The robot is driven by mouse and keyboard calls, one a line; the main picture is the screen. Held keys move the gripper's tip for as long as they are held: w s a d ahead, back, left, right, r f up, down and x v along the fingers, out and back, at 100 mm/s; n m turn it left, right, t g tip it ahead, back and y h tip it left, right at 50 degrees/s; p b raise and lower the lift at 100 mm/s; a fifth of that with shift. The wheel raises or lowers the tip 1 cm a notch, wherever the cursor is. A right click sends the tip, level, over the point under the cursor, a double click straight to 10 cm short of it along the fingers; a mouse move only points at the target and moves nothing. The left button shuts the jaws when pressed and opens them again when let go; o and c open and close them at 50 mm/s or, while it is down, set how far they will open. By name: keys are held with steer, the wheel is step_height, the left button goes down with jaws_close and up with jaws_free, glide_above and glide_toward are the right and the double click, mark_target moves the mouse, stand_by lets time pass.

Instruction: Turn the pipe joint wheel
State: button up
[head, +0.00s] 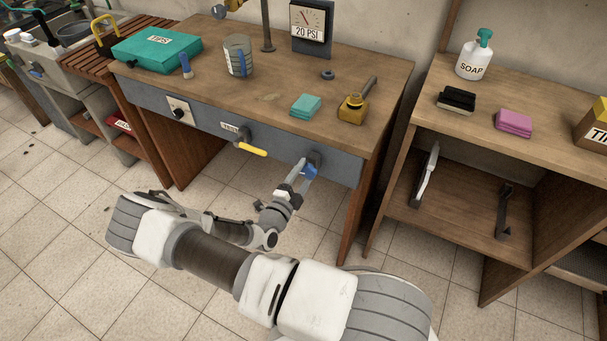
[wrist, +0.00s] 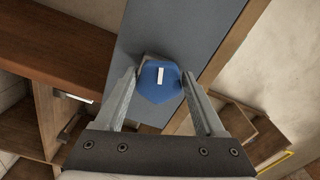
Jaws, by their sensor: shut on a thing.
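The pipe joint wheel is a blue knob (head: 311,172) with a faceted outline on the grey front panel of the workbench, near its right end. In the wrist view the blue wheel (wrist: 153,90) shows face-on, with a short white mark standing nearly upright on it. My gripper (head: 304,169) reaches the panel from the front. In the wrist view my gripper (wrist: 160,82) has one finger on each side of the wheel, shut on it. The finger contact on the left side is hard to see.
The panel also bears a yellow-handled valve (head: 252,149) and a black knob on a white plate (head: 179,111). A gauge reading 20 PSI (head: 308,27) stands on the bench (head: 285,80). A shelf unit (head: 430,105) stands to the right.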

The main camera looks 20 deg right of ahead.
steer(key=o, duration=1.3)
steer(key=shift+o, duration=0.2)
steer(key=v, duration=1.7)
steer(key=shift+s+a, duration=0.2)
